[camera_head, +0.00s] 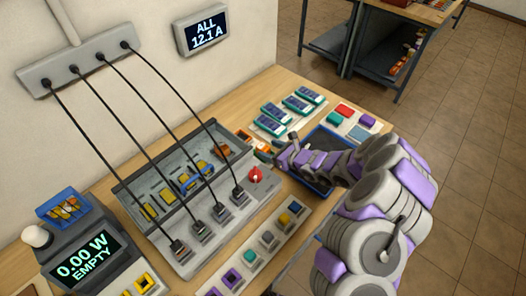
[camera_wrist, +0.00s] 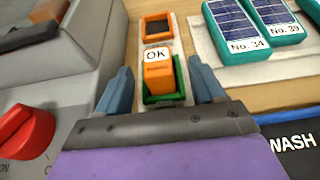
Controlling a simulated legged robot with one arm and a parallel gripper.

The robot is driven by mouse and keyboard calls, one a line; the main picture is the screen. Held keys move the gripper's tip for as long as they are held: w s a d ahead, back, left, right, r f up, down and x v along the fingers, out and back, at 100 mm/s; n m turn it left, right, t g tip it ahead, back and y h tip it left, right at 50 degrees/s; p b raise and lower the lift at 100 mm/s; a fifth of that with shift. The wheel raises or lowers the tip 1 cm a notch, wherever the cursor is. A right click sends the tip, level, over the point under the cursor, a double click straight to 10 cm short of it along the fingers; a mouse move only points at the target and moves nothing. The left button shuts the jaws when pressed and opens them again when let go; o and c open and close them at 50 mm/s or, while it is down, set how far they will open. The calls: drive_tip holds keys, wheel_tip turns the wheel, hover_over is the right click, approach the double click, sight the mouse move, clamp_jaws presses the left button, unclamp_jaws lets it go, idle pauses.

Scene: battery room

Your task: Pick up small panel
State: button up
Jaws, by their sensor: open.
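Several small solar panels with dark blue cells and teal frames lie on a pale mat in the head view, one of them a front panel (camera_head: 272,127). In the wrist view, panel No. 34 (camera_wrist: 238,22) and panel No. 39 (camera_wrist: 279,16) show at the top right, the latter cut by the edge. My gripper (camera_wrist: 162,85) is open and empty. Its blue-grey fingers stand either side of an orange block marked OK (camera_wrist: 158,73) in a green holder (camera_wrist: 165,98); contact cannot be told.
A grey unit with a red knob (camera_head: 254,175) and several black cables stands left of my gripper. A dark blue-rimmed tray marked WASH (camera_wrist: 292,142) lies at right. Coloured blocks (camera_head: 343,110) sit beyond it. A meter (camera_head: 85,258) reads 0.00 W EMPTY.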

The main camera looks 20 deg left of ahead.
sight(267, 149)
drive_tip(key=x, duration=0.4)
drive_tip(key=shift+a+b, duration=0.25)
drive_tip(key=shift+b, duration=0.1)
drive_tip(key=shift+c, duration=0.2)
drive_tip(key=shift+d, duration=0.15)
drive_tip(key=c, duration=0.3)
drive_tip(key=shift+s, duration=0.1)
drive_tip(key=c, duration=0.8)
